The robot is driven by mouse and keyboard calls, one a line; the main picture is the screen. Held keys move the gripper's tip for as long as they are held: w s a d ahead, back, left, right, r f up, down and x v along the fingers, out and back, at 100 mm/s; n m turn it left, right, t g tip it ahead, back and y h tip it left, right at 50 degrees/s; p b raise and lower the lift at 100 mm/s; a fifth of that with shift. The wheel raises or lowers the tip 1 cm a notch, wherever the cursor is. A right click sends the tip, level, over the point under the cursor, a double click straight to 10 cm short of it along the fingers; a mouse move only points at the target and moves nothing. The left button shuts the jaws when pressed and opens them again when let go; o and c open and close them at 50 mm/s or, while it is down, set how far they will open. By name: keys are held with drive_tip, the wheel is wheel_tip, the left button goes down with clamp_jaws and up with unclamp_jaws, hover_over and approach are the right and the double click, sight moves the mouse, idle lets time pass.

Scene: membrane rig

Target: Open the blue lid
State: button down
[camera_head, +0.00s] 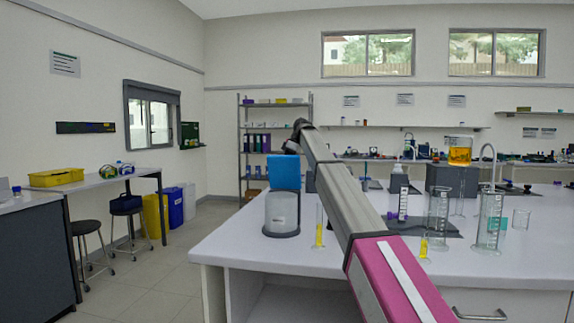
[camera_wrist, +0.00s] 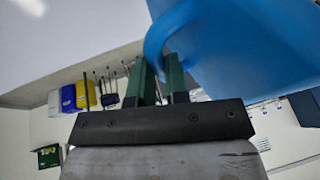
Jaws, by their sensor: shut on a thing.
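The blue lid (camera_head: 284,172) stands raised, roughly upright, above a clear grey-white container (camera_head: 282,213) with a dark base on the white bench. The lid also fills the upper right of the wrist view (camera_wrist: 245,45). In the head view the fingers cannot be made out; my arm ends just above and right of the lid. The lid's hinge is not clear.
A dark block (camera_head: 452,182) bears a beaker of amber liquid (camera_head: 460,152). The bench's front left (camera_head: 240,250) is clear.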

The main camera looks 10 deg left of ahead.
drive_tip(key=shift+w+d, duration=0.1)
drive_tip(key=shift+w, duration=0.4)
drive_tip(key=c, duration=1.1)
unclamp_jaws()
drive_tip(key=shift+w+f, duration=0.15)
drive_tip(key=shift+s, duration=0.25)
